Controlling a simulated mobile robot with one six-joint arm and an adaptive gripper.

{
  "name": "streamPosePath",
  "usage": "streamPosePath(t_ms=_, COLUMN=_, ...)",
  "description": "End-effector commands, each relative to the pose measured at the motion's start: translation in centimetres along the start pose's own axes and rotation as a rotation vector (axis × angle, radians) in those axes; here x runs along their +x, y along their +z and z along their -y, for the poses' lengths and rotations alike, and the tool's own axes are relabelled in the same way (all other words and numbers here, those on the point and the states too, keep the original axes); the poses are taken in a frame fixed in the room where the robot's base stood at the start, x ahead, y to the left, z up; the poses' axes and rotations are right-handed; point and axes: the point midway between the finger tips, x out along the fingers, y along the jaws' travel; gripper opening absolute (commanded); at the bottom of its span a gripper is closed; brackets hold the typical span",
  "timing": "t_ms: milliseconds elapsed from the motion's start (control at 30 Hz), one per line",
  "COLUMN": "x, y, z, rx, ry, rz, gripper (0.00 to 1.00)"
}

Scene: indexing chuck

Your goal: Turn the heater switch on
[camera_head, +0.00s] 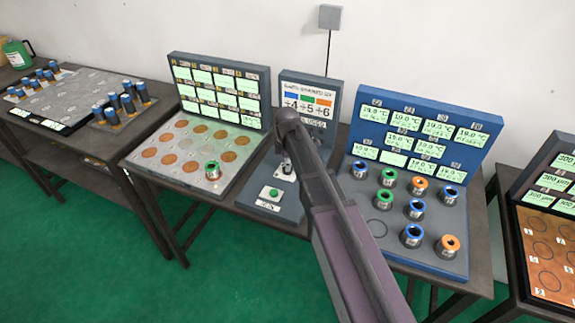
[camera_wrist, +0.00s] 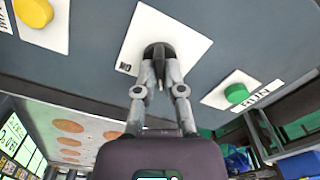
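A black rotary knob (camera_wrist: 159,50) sits on a white plate (camera_wrist: 186,45) on a grey control box, at the top middle of the wrist view. In the head view the grey control box (camera_head: 290,207) stands between two instrument panels. My arm covers most of the knob and gripper there, and part of the white plate (camera_head: 286,174) shows.
A green button (camera_wrist: 236,93) is right of the knob in the wrist view; a yellow button (camera_wrist: 34,12) is at upper left. A tray of discs (camera_head: 180,150) lies left of the box. A blue panel with ringed cylinders (camera_head: 415,208) stands to the right, close to my arm.

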Motion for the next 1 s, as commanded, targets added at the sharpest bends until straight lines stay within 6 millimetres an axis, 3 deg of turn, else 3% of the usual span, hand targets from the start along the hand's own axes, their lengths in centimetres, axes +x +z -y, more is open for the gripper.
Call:
streamPosePath(t_ms=533, x=0.02, y=0.0, z=0.04, rx=0.064, ry=-0.001, rz=0.0, gripper=0.0)
streamPosePath(t_ms=1000, x=0.03, y=0.0, z=0.07, rx=0.404, ry=-0.001, rz=0.0, gripper=0.0)
